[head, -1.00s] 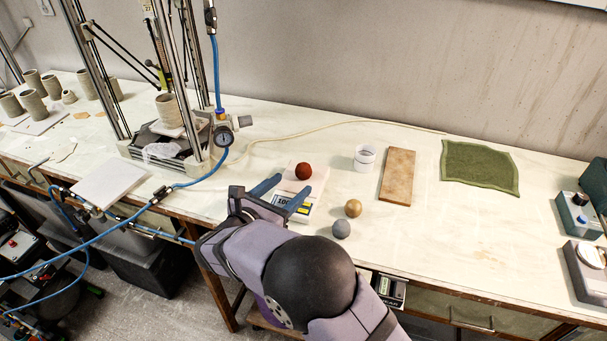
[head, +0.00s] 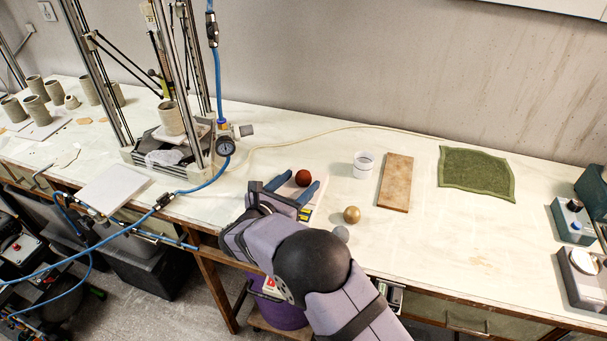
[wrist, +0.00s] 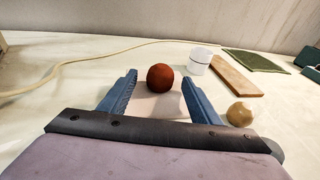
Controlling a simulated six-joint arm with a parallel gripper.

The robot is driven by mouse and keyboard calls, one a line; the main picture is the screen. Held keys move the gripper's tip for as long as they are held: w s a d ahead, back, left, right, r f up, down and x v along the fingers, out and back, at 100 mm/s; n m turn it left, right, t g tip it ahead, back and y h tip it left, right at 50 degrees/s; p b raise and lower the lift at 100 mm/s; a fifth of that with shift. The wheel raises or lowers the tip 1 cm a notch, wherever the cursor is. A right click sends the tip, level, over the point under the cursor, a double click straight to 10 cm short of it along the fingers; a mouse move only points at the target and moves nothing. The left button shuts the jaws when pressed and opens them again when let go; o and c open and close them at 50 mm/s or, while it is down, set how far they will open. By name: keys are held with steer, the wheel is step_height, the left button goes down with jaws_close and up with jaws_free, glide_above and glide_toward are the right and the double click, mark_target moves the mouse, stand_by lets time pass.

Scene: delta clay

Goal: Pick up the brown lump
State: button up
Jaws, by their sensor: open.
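The brown lump (head: 303,178) is a reddish-brown ball resting on a pale flat pad or scale (head: 306,213) on the white table. It also shows in the wrist view (wrist: 160,77), just beyond and between the fingertips. My gripper (head: 297,181) is open, with its two blue fingers on either side of the lump's near side. In the wrist view the open fingers (wrist: 157,78) have a clear gap between them, and nothing is held. The lower part of the pad is hidden by my gripper.
A white cup (head: 363,164), a wooden board (head: 396,182) and a green cloth (head: 477,172) are farther right. A metal-framed machine (head: 170,150) with a blue hose stands to the left.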

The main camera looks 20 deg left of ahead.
steer(key=shift+w+d+f, duration=0.1)
steer(key=shift+w+f, duration=0.05)
steer(key=shift+w, duration=0.25)
steer(key=c, duration=1.3)
steer(key=shift+o, duration=0.2)
step_height(320, 180, up, 10)
steer(key=shift+r+b, duration=0.1)
steer(key=shift+b, duration=0.95)
step_height(320, 180, up, 4)
steer(key=p, duration=0.4)
glide_above(300, 180)
